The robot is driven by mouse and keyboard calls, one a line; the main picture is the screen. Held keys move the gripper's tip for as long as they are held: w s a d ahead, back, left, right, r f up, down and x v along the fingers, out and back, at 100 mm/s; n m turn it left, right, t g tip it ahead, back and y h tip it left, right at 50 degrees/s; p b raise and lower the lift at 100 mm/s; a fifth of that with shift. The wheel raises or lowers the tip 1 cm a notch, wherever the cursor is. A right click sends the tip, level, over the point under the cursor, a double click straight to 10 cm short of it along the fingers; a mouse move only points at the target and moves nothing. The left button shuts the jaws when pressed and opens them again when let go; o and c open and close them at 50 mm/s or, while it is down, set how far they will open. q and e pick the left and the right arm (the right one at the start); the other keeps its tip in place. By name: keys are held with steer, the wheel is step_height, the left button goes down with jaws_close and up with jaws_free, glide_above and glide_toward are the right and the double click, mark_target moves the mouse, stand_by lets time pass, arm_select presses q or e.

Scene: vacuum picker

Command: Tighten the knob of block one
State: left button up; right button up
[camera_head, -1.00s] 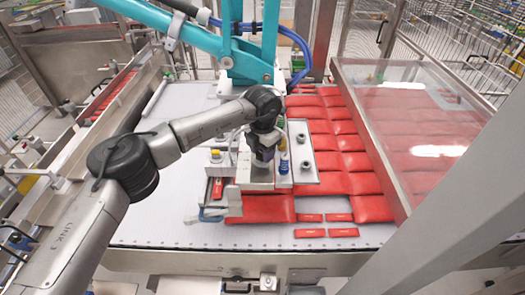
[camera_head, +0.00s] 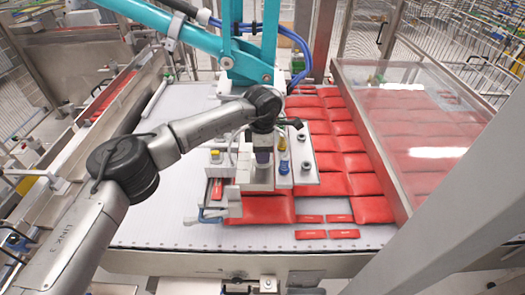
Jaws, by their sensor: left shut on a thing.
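My left gripper (camera_head: 263,152) points down onto the metal picker head (camera_head: 311,188) and is shut on a small part there. My wrist and fingers largely cover that part, so I cannot clearly see whether it is a knob. To its right stands a blue fitting with a yellow top (camera_head: 284,158). Two dark round knobs stand on the plate, an upper one (camera_head: 302,139) and a lower one (camera_head: 305,167). A yellow-topped fitting (camera_head: 216,156) stands to the left of the gripper. Which block is block one cannot be told. My right gripper is not in view.
Red packs (camera_head: 345,160) lie in rows on the white conveyor (camera_head: 150,210) under and right of the picker head. A teal picker arm (camera_head: 200,38) crosses above. A clear cover (camera_head: 415,120) stands at right. The conveyor's left part is clear.

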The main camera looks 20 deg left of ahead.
arm_select(q)
steer(key=shift+m, duration=0.3)
stand_by(0.4)
steer(key=o, duration=0.9)
steer(key=shift+r, duration=0.55)
step_height(320, 180, up, 13)
steer(key=shift+f+b, duration=0.1)
steer(key=shift+b, duration=0.3)
